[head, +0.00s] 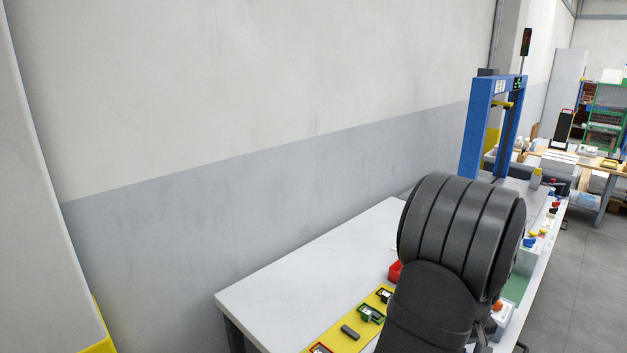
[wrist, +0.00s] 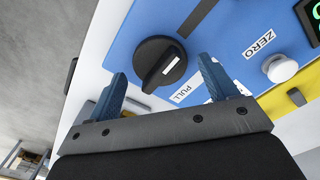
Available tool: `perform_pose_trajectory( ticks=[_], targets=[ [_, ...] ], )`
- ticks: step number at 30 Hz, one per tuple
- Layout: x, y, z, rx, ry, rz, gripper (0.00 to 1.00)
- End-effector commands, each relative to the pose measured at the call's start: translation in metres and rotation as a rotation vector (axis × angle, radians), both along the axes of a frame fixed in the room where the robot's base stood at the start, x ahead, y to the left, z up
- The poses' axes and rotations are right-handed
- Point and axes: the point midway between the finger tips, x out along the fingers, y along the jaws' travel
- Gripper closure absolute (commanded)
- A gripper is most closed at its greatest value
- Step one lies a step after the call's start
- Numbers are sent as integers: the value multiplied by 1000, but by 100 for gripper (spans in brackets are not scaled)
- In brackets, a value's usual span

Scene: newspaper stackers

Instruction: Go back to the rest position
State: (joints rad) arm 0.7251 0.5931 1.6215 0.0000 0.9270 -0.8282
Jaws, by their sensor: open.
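My gripper (wrist: 163,88) shows in the wrist view with its two blue fingers apart and nothing between them. A black rotary knob (wrist: 159,62) with a white mark sits on a blue panel (wrist: 222,30), just beyond the fingertips. The fingers appear on either side of the knob's lower edge; I cannot tell whether they touch it. In the head view my dark arm covers part of the bench, and my gripper is hidden there.
A blue frame machine (head: 475,125) stands behind my arm. In the wrist view, a white button (wrist: 281,68) is right of the knob. Open floor (head: 590,270) lies right.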

Motion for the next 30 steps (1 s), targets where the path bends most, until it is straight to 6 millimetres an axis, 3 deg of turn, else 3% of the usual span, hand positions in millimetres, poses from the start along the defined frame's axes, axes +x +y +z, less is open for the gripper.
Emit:
perform_pose_trajectory(
  ticks=[21, 30],
  targets=[
    [0, 0, 0, 0, 0, -560, 22],
    [0, 0, 0, 0, 0, -701, 22]
  ],
)
